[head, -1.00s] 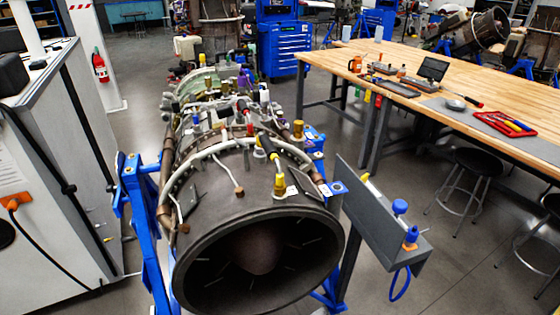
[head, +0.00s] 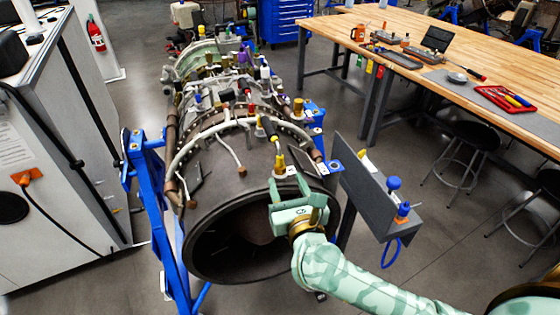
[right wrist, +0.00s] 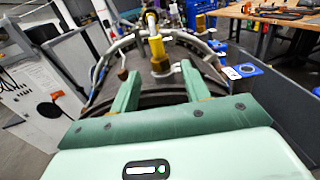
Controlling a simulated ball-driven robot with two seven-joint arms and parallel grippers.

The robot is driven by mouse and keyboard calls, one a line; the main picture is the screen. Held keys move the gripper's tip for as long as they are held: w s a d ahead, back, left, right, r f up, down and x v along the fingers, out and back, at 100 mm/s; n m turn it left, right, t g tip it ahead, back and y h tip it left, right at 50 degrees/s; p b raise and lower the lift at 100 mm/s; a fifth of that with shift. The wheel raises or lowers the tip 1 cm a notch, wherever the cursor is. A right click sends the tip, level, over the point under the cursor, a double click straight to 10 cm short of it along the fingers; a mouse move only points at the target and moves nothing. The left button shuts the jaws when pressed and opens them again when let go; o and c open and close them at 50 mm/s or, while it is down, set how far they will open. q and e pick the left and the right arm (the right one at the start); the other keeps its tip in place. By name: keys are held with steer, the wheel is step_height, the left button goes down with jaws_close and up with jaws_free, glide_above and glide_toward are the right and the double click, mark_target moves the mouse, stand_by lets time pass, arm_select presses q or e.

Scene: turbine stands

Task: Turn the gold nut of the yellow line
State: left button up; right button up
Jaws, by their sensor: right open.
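The yellow line (head: 272,137) stands on top of the dark turbine casing, near its front rim. The gold nut (head: 280,167) sits at its foot; in the right wrist view the nut (right wrist: 161,65) shows below a yellow sleeve (right wrist: 156,46). My right gripper (head: 289,187) is in front of the casing's upper rim, just short of the nut. Its two green fingers are apart and empty; in the right wrist view the nut appears between and beyond the fingertips (right wrist: 160,75). My left gripper is not in view.
Another gold fitting (head: 298,107) stands farther back on the turbine (head: 215,205). A grey panel (head: 368,190) with blue-capped fittings (head: 395,184) is to the right. Blue stand posts (head: 150,210) flank the turbine. A wooden workbench (head: 440,75) is at the back right.

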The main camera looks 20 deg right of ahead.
mark_target(281, 171)
steer(key=w, duration=0.4)
steer(key=w+d, duration=0.1)
steer(key=w, duration=0.1)
steer(key=shift+w+p, duration=0.3)
steer(key=shift+p, duration=0.1)
steer(key=c, duration=1)
